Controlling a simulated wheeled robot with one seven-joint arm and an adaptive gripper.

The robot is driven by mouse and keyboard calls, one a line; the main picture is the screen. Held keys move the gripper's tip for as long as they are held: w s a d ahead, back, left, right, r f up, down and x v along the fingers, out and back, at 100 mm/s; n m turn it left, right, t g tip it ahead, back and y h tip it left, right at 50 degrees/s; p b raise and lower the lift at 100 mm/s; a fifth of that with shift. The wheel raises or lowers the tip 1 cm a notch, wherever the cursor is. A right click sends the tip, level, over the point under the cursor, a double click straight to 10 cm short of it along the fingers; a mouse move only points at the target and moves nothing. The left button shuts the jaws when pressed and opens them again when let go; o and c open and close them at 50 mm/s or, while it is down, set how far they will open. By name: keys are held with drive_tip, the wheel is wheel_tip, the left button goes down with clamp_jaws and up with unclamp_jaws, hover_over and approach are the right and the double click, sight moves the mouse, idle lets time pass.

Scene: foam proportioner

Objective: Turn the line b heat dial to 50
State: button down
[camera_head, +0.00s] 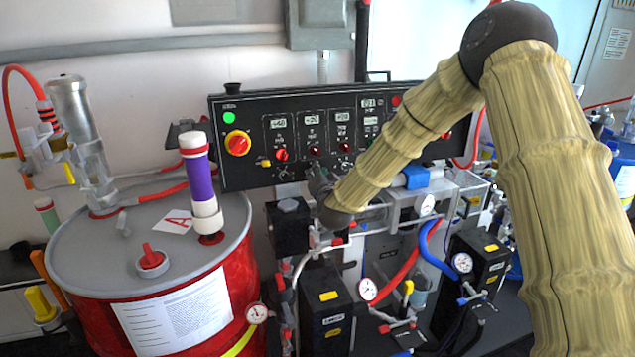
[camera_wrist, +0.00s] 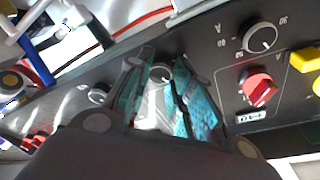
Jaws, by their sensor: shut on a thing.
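The black control panel (camera_head: 245,160) has a row of small displays with knobs below them. In the wrist view, my gripper (camera_wrist: 160,88) has its two teal-padded fingers shut around a small dark dial (camera_wrist: 160,71). This dial appears to be the line b heat dial, but its label and scale are hidden by the fingers. A similar dial marked A (camera_wrist: 260,37) has a white scale and stands to the right, clear of the fingers. In the head view, my gripper (camera_head: 319,186) is at the panel's lower edge, and the held dial cannot be made out.
A red selector knob (camera_wrist: 258,87) and a yellow part (camera_wrist: 305,59) are right of my gripper. Another dial (camera_wrist: 99,93) is to its left. Hoses, gauges and black pumps (camera_head: 328,312) crowd the space below the panel. A red drum (camera_head: 90,326) stands at left.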

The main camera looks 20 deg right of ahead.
drive_tip(key=shift+r+m+g+h+b, duration=0.1)
drive_tip(key=shift+m+g+h+b, duration=0.3)
drive_tip(key=shift+m+b, duration=1.65)
drive_tip(key=shift+r+m+g+h+b, duration=0.1)
drive_tip(key=shift+m+g+b, duration=0.6)
drive_tip(key=shift+m, duration=2.55)
drive_tip(key=c, duration=1.2)
unclamp_jaws()
drive_tip(key=shift+d, duration=0.1)
drive_tip(key=shift+c, duration=0.2)
drive_tip(key=v, duration=1.2)
drive_tip(key=shift+f, duration=0.1)
